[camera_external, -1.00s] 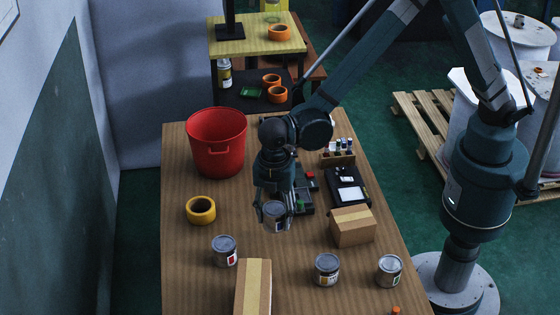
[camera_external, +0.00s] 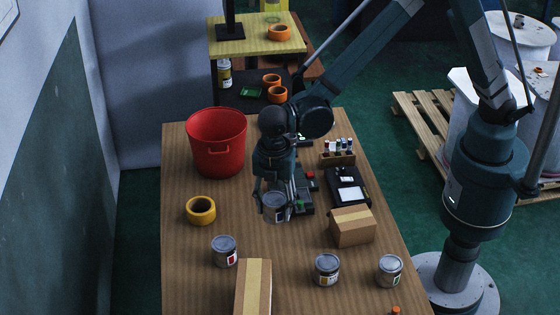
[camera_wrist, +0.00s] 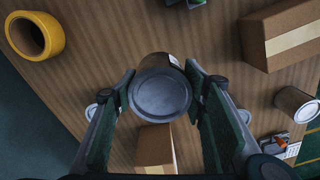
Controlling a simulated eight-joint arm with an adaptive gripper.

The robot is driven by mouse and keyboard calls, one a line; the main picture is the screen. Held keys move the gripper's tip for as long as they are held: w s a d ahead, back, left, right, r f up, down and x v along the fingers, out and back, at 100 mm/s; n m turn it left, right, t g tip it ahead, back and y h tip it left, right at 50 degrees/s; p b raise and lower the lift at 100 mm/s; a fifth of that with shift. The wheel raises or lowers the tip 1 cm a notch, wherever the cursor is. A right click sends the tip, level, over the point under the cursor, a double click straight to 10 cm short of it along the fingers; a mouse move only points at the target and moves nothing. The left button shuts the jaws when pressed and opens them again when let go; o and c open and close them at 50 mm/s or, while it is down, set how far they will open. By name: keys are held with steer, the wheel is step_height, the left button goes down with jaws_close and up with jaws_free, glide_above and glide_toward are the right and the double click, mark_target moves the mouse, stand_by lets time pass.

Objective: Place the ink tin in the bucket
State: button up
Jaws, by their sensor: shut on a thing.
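A grey metal ink tin (camera_external: 274,207) is held between the fingers of my gripper (camera_external: 273,205), above the middle of the table. In the wrist view the tin (camera_wrist: 161,88) shows its round grey end between both fingers of the gripper (camera_wrist: 160,95). The red bucket (camera_external: 217,142) stands upright on the table, behind and to the left of my gripper. The tin is apart from the bucket. The bucket's inside shows only in part, and the wrist view does not show the bucket.
Yellow tape (camera_external: 200,210) lies left of my gripper. Several similar tins, including one at front left (camera_external: 224,250), stand nearer the front. Cardboard boxes (camera_external: 352,227) (camera_external: 253,287), a black device (camera_external: 347,187) and a bottle rack (camera_external: 337,153) take up other table areas.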

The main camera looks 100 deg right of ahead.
mark_target(272, 197)
steer(key=shift+r, duration=0.15)
step_height(272, 197, up, 12)
steer(key=shift+f, duration=0.2)
steer(key=shift+w+d+r, duration=0.1)
steer(key=shift+w+d, duration=0.2)
steer(key=shift+d, duration=0.2)
steer(key=w+d+m+p, duration=0.15)
steer(key=w+d, duration=0.55)
steer(key=d, duration=1.2)
steer(key=w+d+m+b, duration=0.1)
steer(key=w+d+m, duration=0.35)
steer(key=d, duration=1.55)
step_height(272, 197, down, 11)
steer(key=w+n, duration=0.1)
steer(key=w, duration=0.1)
steer(key=shift+f, duration=0.2)
steer(key=shift+f, duration=3.1)
